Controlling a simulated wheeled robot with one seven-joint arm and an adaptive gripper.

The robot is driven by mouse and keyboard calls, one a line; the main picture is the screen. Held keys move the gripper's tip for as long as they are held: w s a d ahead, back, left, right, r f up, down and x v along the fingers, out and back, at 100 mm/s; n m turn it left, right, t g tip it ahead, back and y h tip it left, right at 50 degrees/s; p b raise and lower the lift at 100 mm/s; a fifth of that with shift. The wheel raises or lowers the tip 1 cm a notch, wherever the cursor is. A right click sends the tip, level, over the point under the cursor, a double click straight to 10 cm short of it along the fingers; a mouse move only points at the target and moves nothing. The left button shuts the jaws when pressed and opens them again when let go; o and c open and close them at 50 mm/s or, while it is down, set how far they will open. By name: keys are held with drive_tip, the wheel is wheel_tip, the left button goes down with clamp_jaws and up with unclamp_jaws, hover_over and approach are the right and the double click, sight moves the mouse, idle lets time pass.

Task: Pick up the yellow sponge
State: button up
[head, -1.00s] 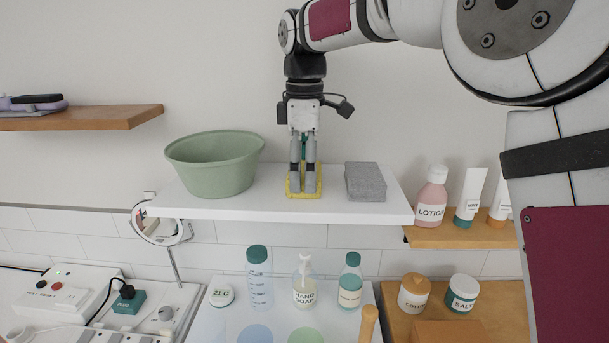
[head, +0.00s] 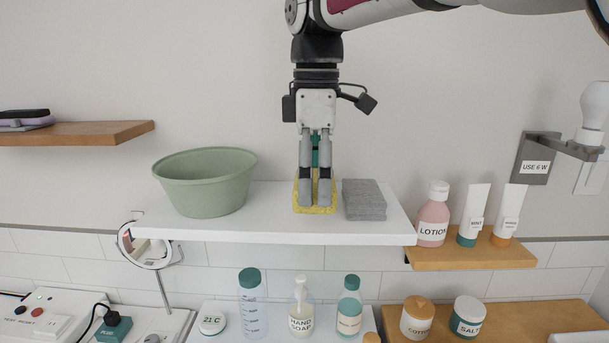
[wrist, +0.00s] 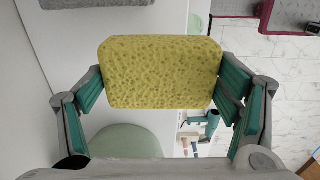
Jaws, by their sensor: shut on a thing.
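The yellow sponge (head: 300,199) is between the fingers of my gripper (head: 316,198), over the white shelf (head: 270,228). The fingers point down and are shut on it. The wrist view shows the sponge (wrist: 160,72) filling the space between the two finger pads, one pressed to each side. Its pitted broad face is turned to the wrist camera. I cannot tell whether its lower edge still touches the shelf.
A green bowl (head: 205,185) stands on the shelf to the left. A grey block (head: 364,201) sits close on the right. A lotion bottle (head: 433,215) and tubes stand on a wooden shelf (head: 475,257). Bottles, including hand soap (head: 301,310), stand below.

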drive_tip(key=s+d+b, duration=0.1)
drive_tip(key=s+d, duration=0.3)
drive_tip(key=s, duration=0.5)
drive_tip(key=shift+r, duration=0.45)
drive_tip(key=o, duration=0.4)
drive_tip(key=c, duration=0.5)
